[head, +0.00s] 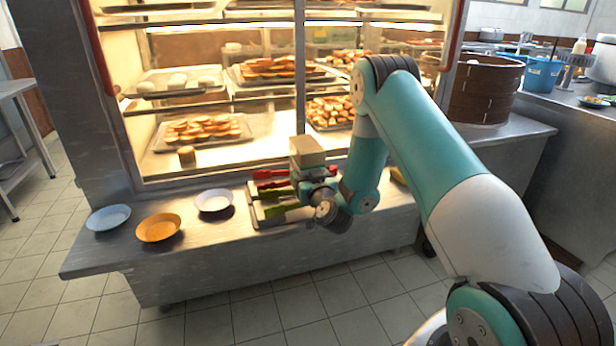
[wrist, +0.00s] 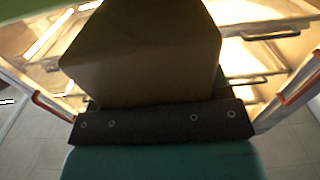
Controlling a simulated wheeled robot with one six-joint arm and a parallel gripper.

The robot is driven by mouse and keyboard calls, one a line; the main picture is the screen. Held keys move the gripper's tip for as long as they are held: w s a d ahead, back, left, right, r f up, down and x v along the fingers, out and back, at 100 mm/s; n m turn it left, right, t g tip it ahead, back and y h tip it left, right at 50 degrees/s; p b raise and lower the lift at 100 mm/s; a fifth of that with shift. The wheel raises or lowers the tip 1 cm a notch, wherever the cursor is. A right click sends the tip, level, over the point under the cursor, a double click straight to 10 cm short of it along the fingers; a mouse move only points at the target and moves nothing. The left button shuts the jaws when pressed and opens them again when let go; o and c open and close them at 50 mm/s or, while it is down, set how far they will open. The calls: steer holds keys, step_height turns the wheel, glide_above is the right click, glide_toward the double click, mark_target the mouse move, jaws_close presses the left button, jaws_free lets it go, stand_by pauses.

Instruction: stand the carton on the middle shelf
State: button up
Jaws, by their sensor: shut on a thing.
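A plain tan box-shaped carton (head: 307,151) is upright in my gripper (head: 315,176), in front of the lit display cabinet and above the metal counter. It fills the upper middle of the wrist view (wrist: 140,52), above the dark gripper edge. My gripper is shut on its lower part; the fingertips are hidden. The cabinet's middle shelf (head: 217,97) is behind the carton, apart from it. It bears a tray of white buns (head: 178,82) at left and a tray of browned pastries (head: 268,69) further right.
The lower shelf holds pastry trays (head: 203,130) and a small brown cylindrical item (head: 187,154). Red-handled and green tongs (head: 270,184) lie on a tray below my gripper. Blue (head: 108,218), orange (head: 158,228) and white (head: 214,201) plates stand on the counter. A cabinet upright (head: 299,80) is behind the carton.

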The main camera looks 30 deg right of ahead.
step_height(320, 180, up, 19)
steer(key=p, duration=1.7)
steer(key=shift+r, duration=0.15)
